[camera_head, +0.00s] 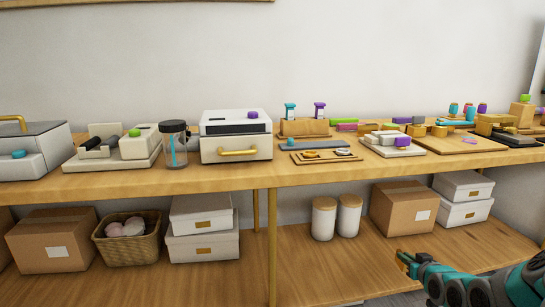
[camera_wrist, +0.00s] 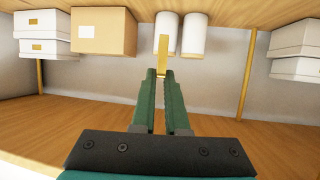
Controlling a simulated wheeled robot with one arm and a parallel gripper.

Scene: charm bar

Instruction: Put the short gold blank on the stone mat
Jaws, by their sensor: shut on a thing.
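My gripper (camera_head: 408,264) is at the lower right of the head view, in front of the lower shelf and below the tabletop. In the wrist view its green fingers (camera_wrist: 160,76) are shut on a short gold blank (camera_wrist: 163,54). The blank sticks out beyond the fingertips, and its held end is hidden between them. In the head view only a small gold bit shows at the fingertips. A thin dark grey mat (camera_head: 298,146), which may be the stone mat, lies on the table in front of the wooden stamp stand; I cannot tell its material.
A wooden tray (camera_head: 325,161) with small pieces lies in front of the grey mat. A white machine (camera_head: 236,150) stands left of it, a pale block stack (camera_head: 392,151) right. Below are white jars (camera_head: 324,220), a brown box (camera_head: 403,208) and white boxes (camera_head: 465,213). The table's front edge is above my gripper.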

